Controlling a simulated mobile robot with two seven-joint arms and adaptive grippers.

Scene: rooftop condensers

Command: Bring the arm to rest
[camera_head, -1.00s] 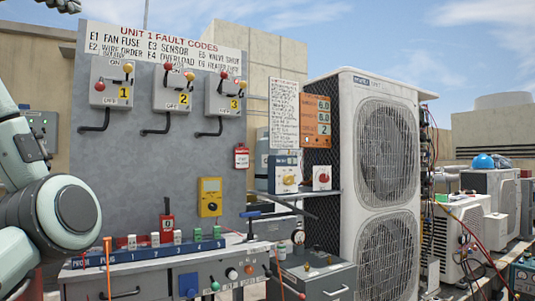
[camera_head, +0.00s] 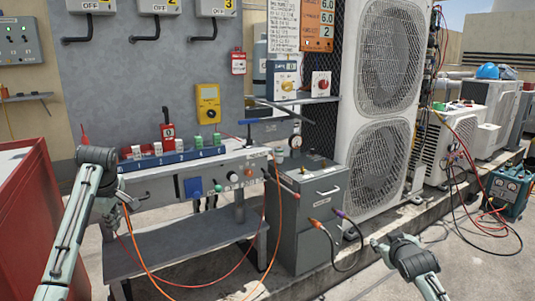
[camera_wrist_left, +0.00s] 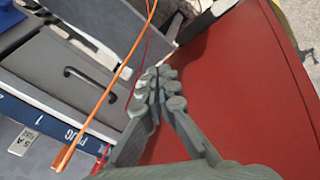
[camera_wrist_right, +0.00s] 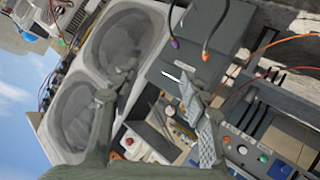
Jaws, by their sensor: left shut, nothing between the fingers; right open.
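My left arm comes in from the left in the head view, past the red cabinet, and bends at a dark joint. My left gripper (camera_head: 121,200) is low at the left end of the grey workbench (camera_head: 180,245). In the left wrist view the left gripper (camera_wrist_left: 160,76) is shut and empty, with the red cabinet behind its fingers. My right gripper (camera_head: 376,244) is at the lower right of the head view, over the open floor. In the right wrist view the right gripper (camera_wrist_right: 158,85) has its fingers spread, with nothing between them.
An orange cable (camera_wrist_left: 118,75) hangs beside the left gripper. The red cabinet (camera_head: 28,210) stands left of the workbench. Hoses and a teal machine (camera_head: 507,192) lie right.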

